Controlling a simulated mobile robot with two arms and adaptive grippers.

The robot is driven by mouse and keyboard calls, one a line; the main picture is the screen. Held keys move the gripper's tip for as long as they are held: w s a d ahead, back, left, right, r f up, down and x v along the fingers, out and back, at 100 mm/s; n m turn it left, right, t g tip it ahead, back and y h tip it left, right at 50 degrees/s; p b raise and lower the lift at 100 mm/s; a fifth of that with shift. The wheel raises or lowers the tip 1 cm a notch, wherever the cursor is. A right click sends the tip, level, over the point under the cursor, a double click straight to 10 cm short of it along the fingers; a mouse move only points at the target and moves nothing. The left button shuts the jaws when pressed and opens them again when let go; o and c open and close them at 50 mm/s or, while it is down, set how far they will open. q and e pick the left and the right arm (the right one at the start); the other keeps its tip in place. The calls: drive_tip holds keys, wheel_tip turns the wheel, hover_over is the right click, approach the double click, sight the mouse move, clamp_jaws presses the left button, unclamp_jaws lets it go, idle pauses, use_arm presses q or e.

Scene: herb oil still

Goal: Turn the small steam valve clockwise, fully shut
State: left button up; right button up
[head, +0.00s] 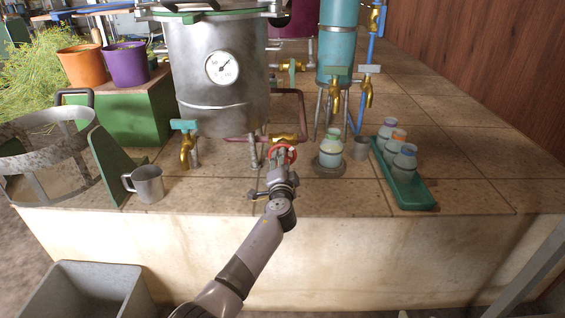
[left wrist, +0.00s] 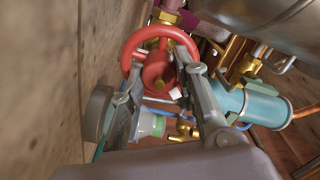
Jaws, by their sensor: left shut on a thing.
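The small steam valve has a red handwheel (head: 291,151) on a brass body (head: 285,138), on the pipe at the foot of the steel still. My left gripper (head: 281,160) reaches the wheel from the front, its arm coming up from the bottom of the head view. In the left wrist view the red wheel (left wrist: 138,38) lies between the fingers of my left gripper (left wrist: 160,72), which are shut on it. The fingers hide part of the wheel in the head view. My right gripper is not in view.
The steel still (head: 215,75) with its gauge stands just behind. A blue-handled brass tap (head: 186,143) and a metal mug (head: 147,184) are to the left.

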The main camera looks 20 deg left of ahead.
use_arm(q)
drive_tip(key=shift+c, duration=1.2)
drive_tip(key=shift+m, duration=0.3)
